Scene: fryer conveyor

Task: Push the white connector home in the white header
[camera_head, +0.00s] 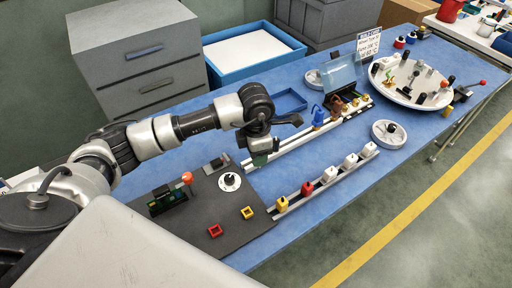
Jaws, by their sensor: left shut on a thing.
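My left gripper (261,147) points down over the left end of the back rail, shut on a small dark green piece (260,159) that is mostly hidden by the fingers. Several white block-like pieces, one of them here (329,174), stand on the front rail; I cannot tell which is the white connector. A white round piece with a black middle (230,183) sits on the dark grey board (205,205); I cannot tell whether it is the white header. My right gripper is not in view.
Red (215,231) and yellow (247,213) square frames lie on the board. A red-knobbed lever (187,177) stands at its left. The front rail (300,199) also holds yellow and red pieces. A round white tray (400,93) is at the far right. Blue table is clear between the rails.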

